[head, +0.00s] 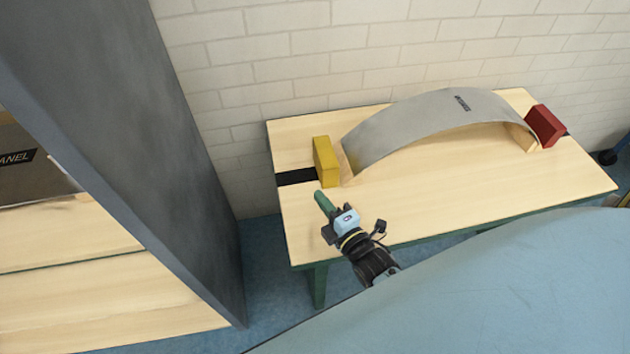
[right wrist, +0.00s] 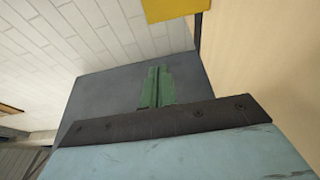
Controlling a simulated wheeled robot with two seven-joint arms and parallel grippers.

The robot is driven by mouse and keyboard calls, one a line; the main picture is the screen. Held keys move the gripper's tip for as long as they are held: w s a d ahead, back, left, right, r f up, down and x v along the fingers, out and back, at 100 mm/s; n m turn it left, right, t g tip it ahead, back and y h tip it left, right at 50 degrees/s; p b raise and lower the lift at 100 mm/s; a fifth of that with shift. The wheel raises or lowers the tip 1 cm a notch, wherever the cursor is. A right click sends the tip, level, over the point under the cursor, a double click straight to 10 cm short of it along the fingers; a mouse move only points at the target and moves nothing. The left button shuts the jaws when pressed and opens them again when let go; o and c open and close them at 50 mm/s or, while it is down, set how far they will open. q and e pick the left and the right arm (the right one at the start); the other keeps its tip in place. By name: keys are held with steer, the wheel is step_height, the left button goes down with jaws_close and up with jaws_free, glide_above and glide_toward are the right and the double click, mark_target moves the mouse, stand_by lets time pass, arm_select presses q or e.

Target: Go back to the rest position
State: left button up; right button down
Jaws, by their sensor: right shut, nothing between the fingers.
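My right gripper (head: 322,200) is over the left front part of the wooden table, close to the yellow block. Its green fingers are shut and empty, and they show together in the right wrist view (right wrist: 157,88). The yellow block (head: 324,161) stands at the left end of the table, and part of it shows at the top of the right wrist view (right wrist: 172,8). A grey curved panel (head: 420,125) arches over the table on wooden end pieces. My left gripper is not in view.
The wooden table (head: 450,205) stands against a white brick wall (head: 300,45). A red block (head: 545,124) is at its right end. A tall grey partition (head: 120,130) stands to the left, with wooden shelving (head: 70,300) beyond it. Blue floor (head: 262,262) shows between partition and table.

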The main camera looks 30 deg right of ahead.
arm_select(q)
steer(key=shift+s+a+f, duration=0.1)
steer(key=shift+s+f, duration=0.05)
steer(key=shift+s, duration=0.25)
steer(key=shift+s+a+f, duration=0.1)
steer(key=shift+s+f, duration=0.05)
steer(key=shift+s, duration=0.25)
arm_select(e)
steer(key=shift+s, duration=1.6)
